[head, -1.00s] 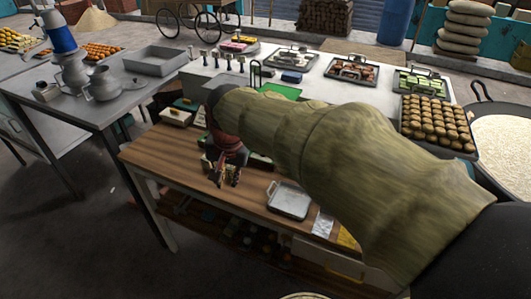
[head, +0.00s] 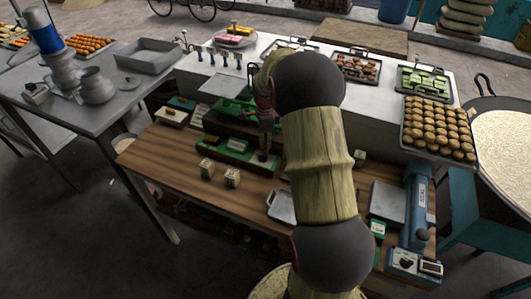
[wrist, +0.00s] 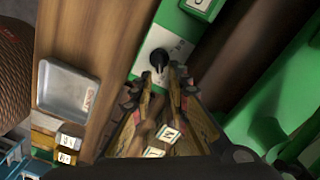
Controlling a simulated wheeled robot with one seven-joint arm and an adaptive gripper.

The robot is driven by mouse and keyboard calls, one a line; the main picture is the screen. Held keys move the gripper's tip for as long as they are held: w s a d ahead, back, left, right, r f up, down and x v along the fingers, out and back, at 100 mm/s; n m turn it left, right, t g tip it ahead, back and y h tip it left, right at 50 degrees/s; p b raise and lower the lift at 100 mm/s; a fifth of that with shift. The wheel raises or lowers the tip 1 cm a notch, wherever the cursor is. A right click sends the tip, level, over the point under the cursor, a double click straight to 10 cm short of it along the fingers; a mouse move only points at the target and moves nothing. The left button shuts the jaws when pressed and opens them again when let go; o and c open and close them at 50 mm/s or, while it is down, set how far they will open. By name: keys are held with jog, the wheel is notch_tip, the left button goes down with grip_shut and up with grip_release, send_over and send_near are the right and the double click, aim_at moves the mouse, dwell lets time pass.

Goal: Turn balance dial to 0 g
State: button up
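The green balance (head: 238,152) stands on the wooden table, with a flat grey pan (head: 222,86) at its back. In the wrist view, a black dial knob (wrist: 158,60) sticks out from a white panel on the balance's green body (wrist: 148,45). My gripper (wrist: 157,80) points at this knob, with its two fingers apart on either side of it and nothing held. I cannot tell whether a finger touches the knob. In the head view, my gripper (head: 264,153) is at the right end of the balance's base, and the knob is hidden. The dial reading is not legible.
Small weight blocks (head: 232,178) stand in front of the balance. A grey tray (head: 281,206) lies to the right, partly behind my arm. A blue scale (head: 419,205) stands at the table's right end. A white counter (head: 380,125) with sweet trays is behind.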

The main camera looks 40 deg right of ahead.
aim_at(263, 157)
jog(key=shift+f, duration=1.9)
jog(key=shift+c, duration=0.4)
grip_shut()
